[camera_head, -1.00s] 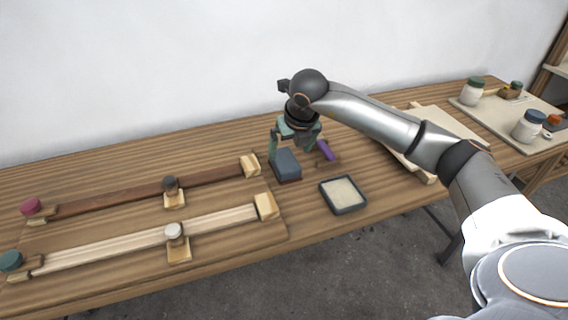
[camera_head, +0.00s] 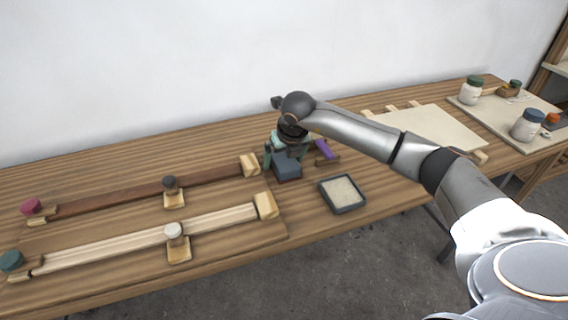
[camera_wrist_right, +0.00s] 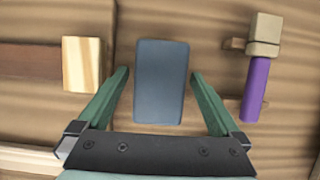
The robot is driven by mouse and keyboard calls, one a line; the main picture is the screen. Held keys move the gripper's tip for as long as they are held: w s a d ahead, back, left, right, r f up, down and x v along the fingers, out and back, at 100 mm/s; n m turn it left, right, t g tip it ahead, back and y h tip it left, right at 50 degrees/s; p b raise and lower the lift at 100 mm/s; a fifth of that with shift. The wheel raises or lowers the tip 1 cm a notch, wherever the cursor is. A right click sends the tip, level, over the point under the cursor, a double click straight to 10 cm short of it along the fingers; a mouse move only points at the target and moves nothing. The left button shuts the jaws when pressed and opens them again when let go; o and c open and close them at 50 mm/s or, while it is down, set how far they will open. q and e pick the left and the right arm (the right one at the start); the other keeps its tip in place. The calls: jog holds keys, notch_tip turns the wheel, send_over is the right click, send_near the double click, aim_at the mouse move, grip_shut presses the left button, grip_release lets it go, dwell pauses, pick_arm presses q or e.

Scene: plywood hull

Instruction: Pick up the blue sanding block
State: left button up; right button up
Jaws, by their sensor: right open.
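The blue sanding block (camera_head: 287,168) is a dark blue-grey block on the wooden bench, beside the ends of the clamped strips. It also shows in the right wrist view (camera_wrist_right: 161,82), upright in the picture between the fingers. My right gripper (camera_head: 286,158) is open just over the block, one finger to each side of it. In the right wrist view the green fingers (camera_wrist_right: 161,80) stand apart, with a gap on both sides of the block. The gripper partly hides the block's top in the head view. My left gripper is not in view.
A purple-handled tool (camera_head: 324,149) lies close right of the block. A dark-rimmed tray (camera_head: 342,208) is in front of it. Two clamped wood strips (camera_head: 140,241) lie left. A pale board (camera_head: 437,128) and jars (camera_head: 528,124) are to the right.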

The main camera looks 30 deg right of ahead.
aim_at(282, 155)
jog(key=shift+f, duration=0.2)
dwell(0.4)
jog(key=c, duration=1.4)
jog(key=shift+r, duration=0.1)
jog(key=shift+r, duration=0.45)
notch_tip(282, 155, up, 3)
jog(key=shift+s+a+r, duration=0.1)
jog(key=s+a+r+b, duration=0.1)
jog(key=s+a+r, duration=0.5)
jog(key=s+r, duration=0.3)
jog(key=s, duration=0.3)
jog(key=shift+a+r, duration=0.15)
jog(key=shift+a, duration=0.05)
jog(key=shift+s, duration=0.1)
